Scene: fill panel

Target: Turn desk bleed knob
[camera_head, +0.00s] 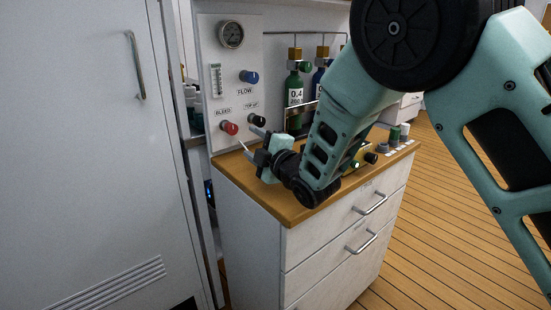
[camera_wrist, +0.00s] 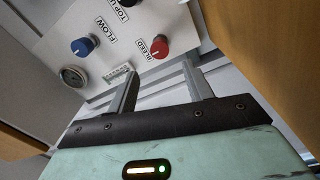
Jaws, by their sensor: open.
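The red knob (camera_head: 229,127) labelled BLEED sits low on the white panel (camera_head: 225,88) above the wooden desk top. It also shows in the wrist view (camera_wrist: 160,47), just beyond the gap between my fingertips. My gripper (camera_head: 250,140) is open and empty, in front of the panel and to the right of the red knob in the head view. The fingers also show in the wrist view (camera_wrist: 159,70), apart from each other. No contact with the red knob is visible. My arm hides part of the desk top.
A dark TOP UP knob (camera_head: 257,120) is close to the upper finger. A blue FLOW knob (camera_head: 249,77) and a gauge (camera_head: 231,34) are above. Green (camera_head: 294,88) and blue bottles stand right. A wooden-topped drawer cabinet (camera_head: 245,187) lies below; small knobs stand near its right end.

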